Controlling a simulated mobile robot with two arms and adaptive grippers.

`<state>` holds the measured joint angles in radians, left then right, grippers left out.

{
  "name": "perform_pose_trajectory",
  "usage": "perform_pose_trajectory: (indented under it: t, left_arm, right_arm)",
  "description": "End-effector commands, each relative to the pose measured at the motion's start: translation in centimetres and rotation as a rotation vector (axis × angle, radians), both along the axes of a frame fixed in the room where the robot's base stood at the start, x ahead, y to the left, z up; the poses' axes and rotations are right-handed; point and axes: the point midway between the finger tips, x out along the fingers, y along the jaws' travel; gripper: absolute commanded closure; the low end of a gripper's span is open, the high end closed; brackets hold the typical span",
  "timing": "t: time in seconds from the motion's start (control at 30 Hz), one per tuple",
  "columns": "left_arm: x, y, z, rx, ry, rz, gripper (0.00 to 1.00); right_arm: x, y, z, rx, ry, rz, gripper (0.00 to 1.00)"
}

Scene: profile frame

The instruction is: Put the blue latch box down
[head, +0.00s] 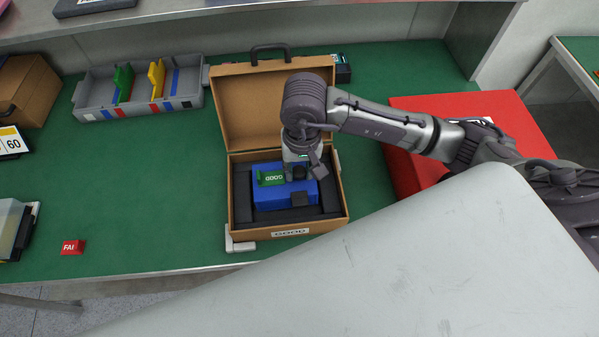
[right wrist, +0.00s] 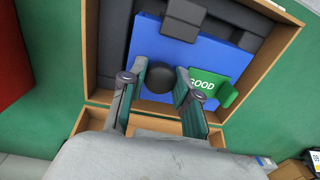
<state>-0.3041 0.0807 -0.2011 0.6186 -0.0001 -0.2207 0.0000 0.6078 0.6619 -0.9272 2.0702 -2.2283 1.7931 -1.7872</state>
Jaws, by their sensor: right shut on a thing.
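The blue latch box (head: 268,200) sits inside the open brown case (head: 232,196), among dark foam padding (head: 243,207). It also shows in the right wrist view (right wrist: 200,58), lying flat as far as I can see. A green GOOD tag (head: 270,178) is on its top. My right gripper (head: 299,172) reaches down over the box. In the right wrist view its two fingers (right wrist: 161,73) are shut on the round black knob (right wrist: 158,80) of the box. Whether the box's underside touches the case floor is hidden. My left gripper is not in view.
The case lid (head: 262,105) stands open behind. A grey tray (head: 140,108) with colored dividers is at the back left, and a red block (head: 410,180) lies right of the case. A small red FAIL tag (head: 73,247) is front left. Green mat between is clear.

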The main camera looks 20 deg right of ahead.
Motion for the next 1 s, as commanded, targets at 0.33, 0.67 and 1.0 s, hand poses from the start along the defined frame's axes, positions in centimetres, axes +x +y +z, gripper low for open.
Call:
perform_pose_trajectory:
  t: [0.33,0.67,1.0]
  left_arm:
    - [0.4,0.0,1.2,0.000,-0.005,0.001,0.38]
    - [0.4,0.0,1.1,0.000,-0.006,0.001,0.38]
    - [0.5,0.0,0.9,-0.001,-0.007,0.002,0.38]
  right_arm:
    - [0.0,0.1,-2.9,0.002,-0.003,0.001,1.00]
    - [-0.1,0.0,-3.1,0.000,0.001,0.001,0.44]
    - [0.0,0.0,-2.5,0.001,-0.001,0.001,0.44]
